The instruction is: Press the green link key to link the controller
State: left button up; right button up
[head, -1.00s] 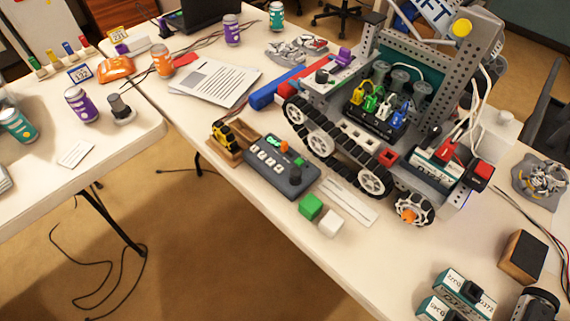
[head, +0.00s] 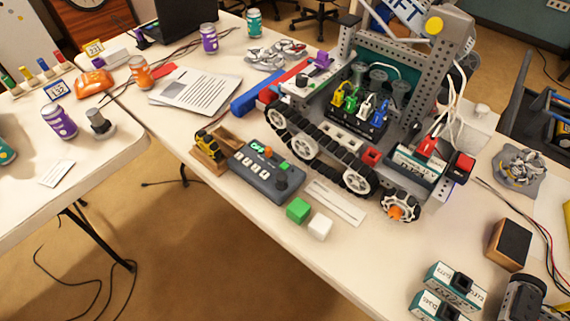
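The controller (head: 252,174) is a dark grey box lying on the main table, in front of the tracked robot. Neither of my grippers is in view, and nothing touches the controller.
A green cube (head: 298,210) and a white cube (head: 320,226) sit in front of the controller. A wooden holder with a yellow-black item (head: 208,148) stands at its left. The tracked robot (head: 352,150) fills the space behind. Battery packs (head: 456,284) lie front right.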

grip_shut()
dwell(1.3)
